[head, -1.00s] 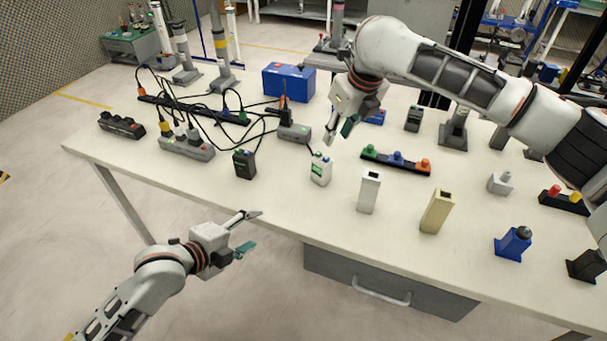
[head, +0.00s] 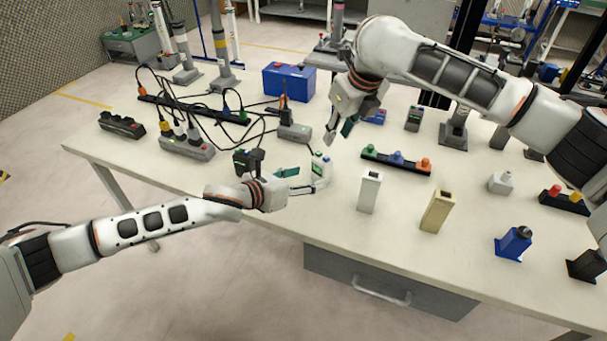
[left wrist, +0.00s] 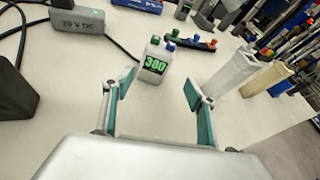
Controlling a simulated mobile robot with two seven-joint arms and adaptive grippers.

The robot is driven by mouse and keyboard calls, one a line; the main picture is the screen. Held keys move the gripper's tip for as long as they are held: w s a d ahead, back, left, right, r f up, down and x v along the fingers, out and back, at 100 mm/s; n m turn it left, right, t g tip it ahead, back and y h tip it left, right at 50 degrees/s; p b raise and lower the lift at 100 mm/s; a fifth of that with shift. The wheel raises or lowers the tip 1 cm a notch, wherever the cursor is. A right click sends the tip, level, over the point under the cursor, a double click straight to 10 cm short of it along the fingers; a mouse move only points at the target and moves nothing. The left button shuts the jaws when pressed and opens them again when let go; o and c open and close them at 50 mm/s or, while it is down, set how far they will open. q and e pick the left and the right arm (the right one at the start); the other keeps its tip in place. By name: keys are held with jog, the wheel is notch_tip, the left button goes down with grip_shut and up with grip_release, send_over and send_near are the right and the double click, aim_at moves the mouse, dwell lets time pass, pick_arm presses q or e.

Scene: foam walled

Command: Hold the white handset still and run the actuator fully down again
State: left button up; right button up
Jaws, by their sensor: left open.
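The white handset (head: 321,165) stands upright on the table near its front edge, with a green "380" label and a blue and a green button on top in the left wrist view (left wrist: 156,62). My left gripper (head: 307,181) is open, its two teal-padded fingers pointing at the handset. In the left wrist view the handset is just beyond the fingertips (left wrist: 160,88), nearer the left finger; no grip shows. My right gripper (head: 339,133) hangs open and empty above the table behind the handset. Grey upright columns (head: 222,75) stand at the back; I cannot tell which is the actuator.
A dark handset (head: 243,158) stands left of the white one, partly behind my left gripper. A grey power box (head: 294,132) and black cables lie behind. A white block (head: 370,190) and a beige block (head: 437,212) stand to the right. A three-button strip (head: 396,162) lies behind them.

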aim_at(317, 171)
pick_arm(q)
jog(key=shift+w+a+f+m, duration=0.1)
jog(key=shift+w+a+m, duration=0.1)
jog(key=shift+w+m, duration=0.55)
jog(key=shift+w+d+f+m, duration=0.15)
jog(key=shift+w+m, duration=0.05)
jog(key=shift+m, duration=0.05)
jog(key=shift+x, duration=3.65)
jog(key=c, duration=1.3)
jog(key=shift+o, duration=0.2)
pick_arm(e)
grip_shut()
